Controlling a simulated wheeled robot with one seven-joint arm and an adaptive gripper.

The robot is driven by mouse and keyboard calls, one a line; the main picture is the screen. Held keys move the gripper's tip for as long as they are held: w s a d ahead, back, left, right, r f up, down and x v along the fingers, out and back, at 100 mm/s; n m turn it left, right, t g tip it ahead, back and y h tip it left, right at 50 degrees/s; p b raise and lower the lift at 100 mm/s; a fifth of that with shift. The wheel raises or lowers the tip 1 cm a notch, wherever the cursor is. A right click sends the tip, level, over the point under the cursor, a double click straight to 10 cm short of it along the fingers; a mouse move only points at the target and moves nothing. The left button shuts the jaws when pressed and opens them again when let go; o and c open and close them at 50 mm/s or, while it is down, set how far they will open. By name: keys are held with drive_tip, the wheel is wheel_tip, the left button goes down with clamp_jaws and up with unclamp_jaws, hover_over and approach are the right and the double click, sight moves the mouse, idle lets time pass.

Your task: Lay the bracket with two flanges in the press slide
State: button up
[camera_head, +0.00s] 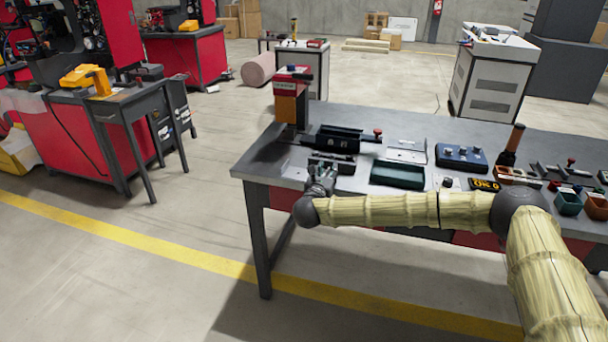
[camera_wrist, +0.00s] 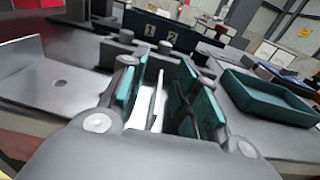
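My gripper (camera_head: 322,178) is low over the near left part of the grey table. In the wrist view its two teal-padded fingers (camera_wrist: 166,85) stand apart, with a bright strip and dark parts visible between them; I see no clear grip on anything. A pale metal plate with a hole and an upright flange (camera_wrist: 62,84) lies left of the fingers; I cannot tell whether it is the bracket or part of the slide. Another pale bent sheet part (camera_head: 406,151) lies behind the green tray. The orange and grey press (camera_head: 290,104) stands at the table's left back corner; its slide is not clearly distinguishable.
A dark fixture marked 1 and 2 (camera_wrist: 170,32) stands beyond the fingers. A green tray (camera_head: 398,175) is to their right and also shows in the wrist view (camera_wrist: 268,98). A blue block (camera_head: 461,157) and several small bins (camera_head: 568,204) are further right.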

clamp_jaws()
drive_tip(key=shift+r, duration=0.1)
drive_tip(key=shift+r, duration=0.6)
wheel_tip(320, 180, up, 2)
drive_tip(key=shift+r+b, duration=0.25)
drive_tip(key=shift+b, duration=0.25)
drive_tip(key=s+d+r+b, duration=0.1)
drive_tip(key=s+d, duration=0.2)
drive_tip(key=s, duration=0.4)
drive_tip(key=s+d+b, duration=0.1)
drive_tip(key=s+d, duration=0.2)
drive_tip(key=s, duration=0.4)
drive_tip(key=s+d+f+n+y+p, duration=0.2)
drive_tip(key=s+f+y+p, duration=0.3)
drive_tip(key=s+f, duration=1.2)
drive_tip(key=s+n+p, duration=0.1)
drive_tip(key=s, duration=0.2)
drive_tip(key=shift+s+d+n+t+p, duration=0.15)
drive_tip(key=shift+s+n+t+p, duration=0.15)
drive_tip(key=shift+s+t+p, duration=0.1)
